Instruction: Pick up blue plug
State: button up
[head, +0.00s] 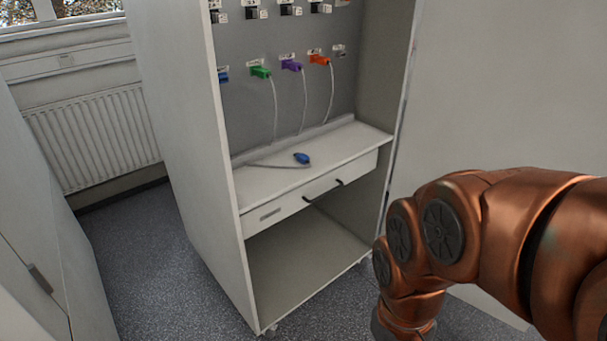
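The blue plug (302,158) lies on the white shelf (352,138) of the cabinet in the head view. A thin pale cable runs from it to the left along the shelf. My arm's copper links fill the lower right, apart from the cabinet. My gripper is not in view; the arm runs out of the picture at the bottom.
Green (261,72), purple (292,66) and orange (320,60) plugs sit in the grey back panel, with cables hanging to the shelf. Another blue piece (223,77) is on the panel at left. The cabinet's side walls (180,120) flank the shelf. A drawer with dark handles (323,191) is below.

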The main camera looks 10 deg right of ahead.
aim_at(302, 158)
jog(key=z, duration=0.1)
jog(key=k, duration=0.55)
jog(key=u, duration=0.9)
jog(key=i, duration=1.95)
jog(key=z, duration=0.9)
